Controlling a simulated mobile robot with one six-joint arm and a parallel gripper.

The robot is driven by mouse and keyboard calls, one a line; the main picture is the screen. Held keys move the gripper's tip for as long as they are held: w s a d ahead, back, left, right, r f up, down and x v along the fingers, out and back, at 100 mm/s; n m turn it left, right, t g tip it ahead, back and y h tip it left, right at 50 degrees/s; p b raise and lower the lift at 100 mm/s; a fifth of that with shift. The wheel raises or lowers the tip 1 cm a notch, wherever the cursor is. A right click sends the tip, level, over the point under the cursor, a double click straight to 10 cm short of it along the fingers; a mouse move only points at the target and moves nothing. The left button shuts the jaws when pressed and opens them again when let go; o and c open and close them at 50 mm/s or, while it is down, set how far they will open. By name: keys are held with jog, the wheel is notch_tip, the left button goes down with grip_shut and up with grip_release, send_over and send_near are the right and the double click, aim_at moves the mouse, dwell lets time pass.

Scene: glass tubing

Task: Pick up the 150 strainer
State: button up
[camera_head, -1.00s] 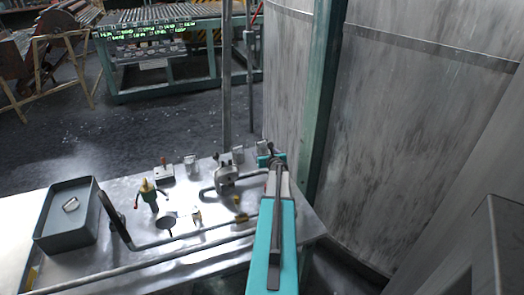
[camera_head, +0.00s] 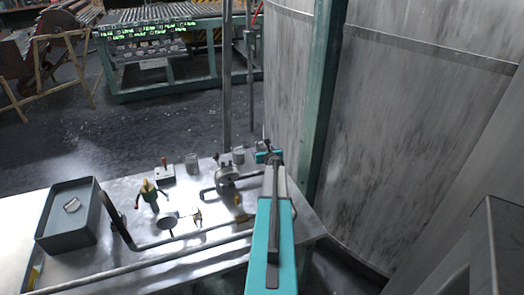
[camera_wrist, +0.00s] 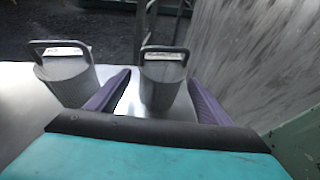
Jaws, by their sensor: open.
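Two grey cup-like strainers with dark handles and pale labels stand upright on the metal table in the wrist view. The right strainer (camera_wrist: 163,84) appears between the spread fingers of my gripper (camera_wrist: 160,78), with a gap on both sides. The left strainer (camera_wrist: 68,78) is outside the left finger. The label writing is too small to read, so I cannot tell which is the 150 strainer. In the head view my gripper (camera_head: 270,156) is at the table's far right corner. Small grey strainers (camera_head: 191,163) (camera_head: 238,155) stand along the far edge; the gripper partly hides that corner.
The metal table (camera_head: 75,262) holds a grey bin (camera_head: 68,232) at left, a small figure (camera_head: 149,196), a red-topped box (camera_head: 165,173), a clamp-like device (camera_head: 227,177) and long bent rods. A vertical post (camera_head: 226,80) and a large metal tank (camera_head: 410,130) stand close to the gripper.

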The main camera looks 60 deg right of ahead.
aim_at(263, 146)
dwell(0.5)
jog(key=c, duration=1.2)
jog(key=shift+r, duration=0.1)
jog(key=shift+c, duration=0.2)
jog(key=shift+r+p, duration=1.2)
jog(key=shift+r, duration=3.75)
